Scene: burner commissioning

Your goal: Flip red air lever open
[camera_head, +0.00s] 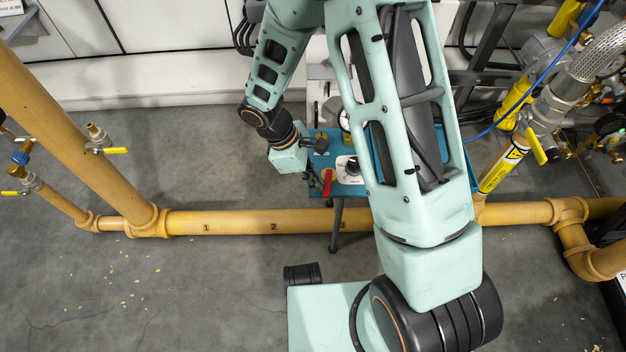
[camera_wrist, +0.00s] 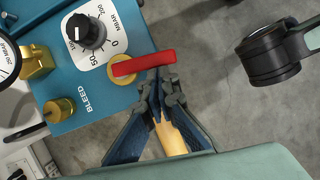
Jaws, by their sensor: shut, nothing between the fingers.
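The red air lever (camera_wrist: 143,63) is a flat red bar on a brass fitting at the edge of a blue panel (camera_wrist: 95,100). In the wrist view it lies nearly level and points right, out past the panel's edge.
A black knob (camera_wrist: 86,31) on a white dial plate sits left of the lever. A brass bleed knob (camera_wrist: 59,109) and a gauge (camera_wrist: 10,62) are farther left. A yellow pipe (camera_head: 260,221) runs in front of the panel. Several yellow-handled valves stand at left and right.

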